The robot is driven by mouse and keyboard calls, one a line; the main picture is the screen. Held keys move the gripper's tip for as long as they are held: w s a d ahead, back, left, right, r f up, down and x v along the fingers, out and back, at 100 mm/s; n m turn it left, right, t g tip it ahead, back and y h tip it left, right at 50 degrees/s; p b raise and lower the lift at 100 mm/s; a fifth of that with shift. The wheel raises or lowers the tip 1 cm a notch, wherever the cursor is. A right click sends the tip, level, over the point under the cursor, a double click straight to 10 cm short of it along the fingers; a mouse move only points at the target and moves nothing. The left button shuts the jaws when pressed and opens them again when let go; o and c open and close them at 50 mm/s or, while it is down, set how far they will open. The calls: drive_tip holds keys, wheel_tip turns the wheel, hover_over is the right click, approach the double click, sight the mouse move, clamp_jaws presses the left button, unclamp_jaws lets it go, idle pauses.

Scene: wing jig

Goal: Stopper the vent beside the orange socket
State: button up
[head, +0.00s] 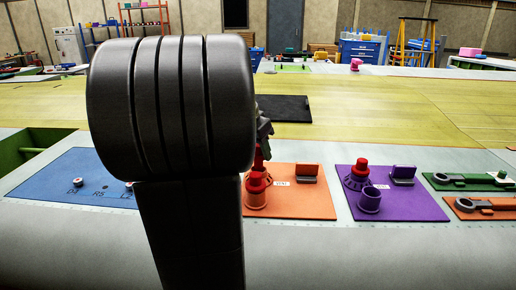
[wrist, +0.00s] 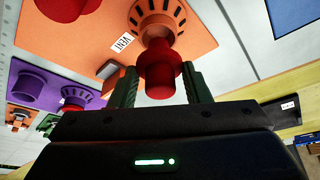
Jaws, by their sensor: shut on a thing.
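My gripper (wrist: 160,90) is shut on a red stopper (wrist: 162,66), gripped between its green fingers. The stopper's far end overlaps the orange slotted vent (wrist: 166,10) in the wrist view, by the VENT label. I cannot tell whether it touches the vent or sits in it. In the head view, the orange panel (head: 308,207) shows to the right of my dark arm, which hides most of my gripper. Red parts show above the orange pieces there.
The purple panel (head: 412,208) to the right carries a purple socket (head: 370,203) and a vent with another red stopper (head: 359,165). A blue panel (head: 75,180) lies at left, and panels with wrench-like parts at far right.

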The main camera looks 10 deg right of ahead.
drive_tip(key=shift+f, duration=0.15)
drive_tip(key=shift+f+b, duration=0.4)
drive_tip(key=shift+f, duration=0.05)
drive_tip(key=shift+f+b, duration=0.8)
drive_tip(key=shift+f, duration=0.35)
idle(0.4)
drive_tip(key=o, duration=1.1)
drive_tip(key=shift+c, duration=0.2)
drive_tip(key=shift+r, duration=0.15)
drive_tip(key=v, duration=1.3)
drive_tip(key=shift+a+r+p, duration=0.15)
drive_tip(key=shift+r+p, duration=0.1)
drive_tip(key=shift+p, duration=0.1)
drive_tip(key=shift+f, duration=0.1)
